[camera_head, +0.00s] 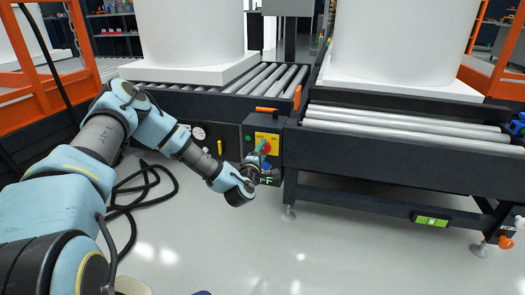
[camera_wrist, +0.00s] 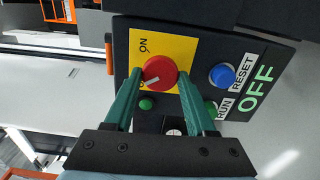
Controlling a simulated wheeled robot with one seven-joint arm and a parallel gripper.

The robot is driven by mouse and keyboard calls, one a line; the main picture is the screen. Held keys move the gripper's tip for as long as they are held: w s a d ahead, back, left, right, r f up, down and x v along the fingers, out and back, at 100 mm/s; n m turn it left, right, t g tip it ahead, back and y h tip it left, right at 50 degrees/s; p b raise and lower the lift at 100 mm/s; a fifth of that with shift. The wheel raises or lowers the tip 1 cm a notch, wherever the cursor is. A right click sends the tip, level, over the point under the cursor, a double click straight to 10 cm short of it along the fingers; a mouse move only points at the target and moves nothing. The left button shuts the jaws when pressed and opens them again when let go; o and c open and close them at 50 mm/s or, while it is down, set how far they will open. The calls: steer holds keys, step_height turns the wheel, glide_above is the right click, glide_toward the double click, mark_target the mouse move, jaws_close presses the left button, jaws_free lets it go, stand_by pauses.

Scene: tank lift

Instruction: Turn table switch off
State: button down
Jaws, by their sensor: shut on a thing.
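The table switch is a red round knob (camera_wrist: 160,72) on a yellow plate (camera_wrist: 182,45) of a dark control box. The plate reads ON on one side; a second label beside the knob is mostly hidden. A white mark on the knob points toward that second label. My gripper (camera_wrist: 160,76) has its green fingers on either side of the knob, shut on it. Large green OFF lettering (camera_wrist: 256,88) shows on the panel. In the head view, the yellow plate (camera_head: 273,136) shows at the table's corner, with my gripper (camera_head: 263,152) in front of it.
A blue RESET button (camera_wrist: 222,75) and green buttons sit near the knob. The roller table (camera_head: 400,145) is to the right, bearing a white tank (camera_head: 393,45). A conveyor with another tank (camera_head: 190,35) is to the left. Black hose (camera_head: 130,195) lies on the floor.

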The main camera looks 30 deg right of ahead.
steer(key=shift+n, duration=1)
steer(key=shift+c, duration=1.1)
jaws_free()
steer(key=shift+a, duration=0.1)
steer(key=p+v, duration=0.3)
steer(key=v, duration=0.7)
steer(key=shift+s+a, duration=0.2)
steer(key=shift+s, duration=0.1)
